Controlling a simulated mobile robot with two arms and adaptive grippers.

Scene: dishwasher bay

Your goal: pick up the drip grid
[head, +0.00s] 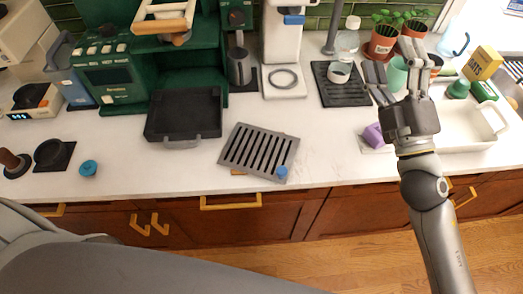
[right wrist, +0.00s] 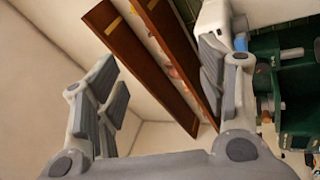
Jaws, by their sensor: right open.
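The drip grid (head: 247,147) is a grey slotted plate lying at an angle on the white counter near its front edge. It has a blue knob (head: 281,172) at its lower right corner, and a bit of tan material shows under its front edge. My right gripper (head: 396,72) is open and empty, raised above the right part of the counter, well to the right of the grid. In the right wrist view its fingers (right wrist: 160,92) are spread with nothing between them; the grid is not in that view. My left gripper is not in view.
A black drip tray (head: 183,118) with a handle stands left of the grid, in front of the green coffee machine (head: 112,75). A black mat (head: 340,88) with a cup, a purple block (head: 373,136) and a white sink (head: 470,138) are to the right.

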